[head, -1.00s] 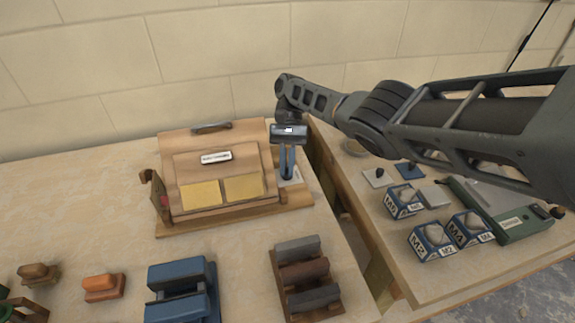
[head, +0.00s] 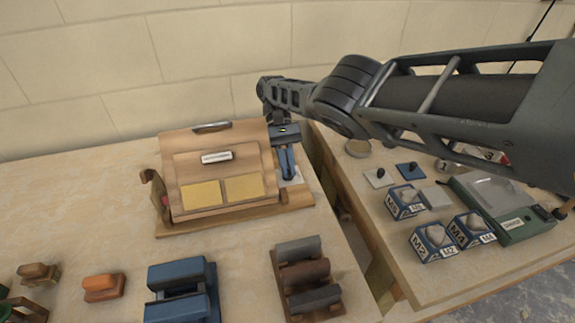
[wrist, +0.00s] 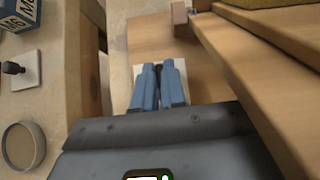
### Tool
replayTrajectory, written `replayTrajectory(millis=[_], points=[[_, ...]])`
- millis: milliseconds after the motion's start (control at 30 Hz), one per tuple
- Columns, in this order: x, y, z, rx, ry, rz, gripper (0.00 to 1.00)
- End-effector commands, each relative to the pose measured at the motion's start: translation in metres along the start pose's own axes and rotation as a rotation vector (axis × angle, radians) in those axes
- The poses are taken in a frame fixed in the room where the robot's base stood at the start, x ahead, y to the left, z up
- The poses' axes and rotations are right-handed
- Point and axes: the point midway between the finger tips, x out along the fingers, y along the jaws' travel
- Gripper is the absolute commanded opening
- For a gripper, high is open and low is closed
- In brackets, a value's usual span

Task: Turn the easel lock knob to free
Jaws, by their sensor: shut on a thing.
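The wooden easel (head: 166,150) stands at the back of the left table, with two yellow panels and a white label on its front. My gripper (head: 288,174) is at the right end of its base, pointing down. In the wrist view my blue fingers (wrist: 158,72) are shut on a small dark piece between them, which I take to be the lock knob. The fingers hide most of it, so its turn position cannot be read. A white plate (wrist: 141,72) lies under the fingertips, on the wooden base (wrist: 150,35).
The easel's sloped boards (wrist: 250,70) run close to the right of my fingers in the wrist view. A second table to the right holds blue-and-white blocks (head: 404,202) and a green device (head: 520,228). Racks (head: 305,275) stand in front.

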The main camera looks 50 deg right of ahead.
Motion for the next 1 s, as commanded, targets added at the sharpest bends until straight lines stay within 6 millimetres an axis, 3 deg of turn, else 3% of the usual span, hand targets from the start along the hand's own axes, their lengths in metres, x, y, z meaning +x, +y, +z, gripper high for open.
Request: replayTrajectory(millis=[100, 133, 400, 1000], points=[[0.0089, 0.0033, -0.0038, 0.008, -0.002, 0.004, 0.0], [0.0089, 0.0033, -0.0038, 0.008, -0.002, 0.004, 0.12], [0.0086, 0.0017, -0.0036, 0.006, -0.002, 0.002, 0.36], [0.0081, -0.0022, -0.003, -0.001, -0.001, -0.002, 0.36]])
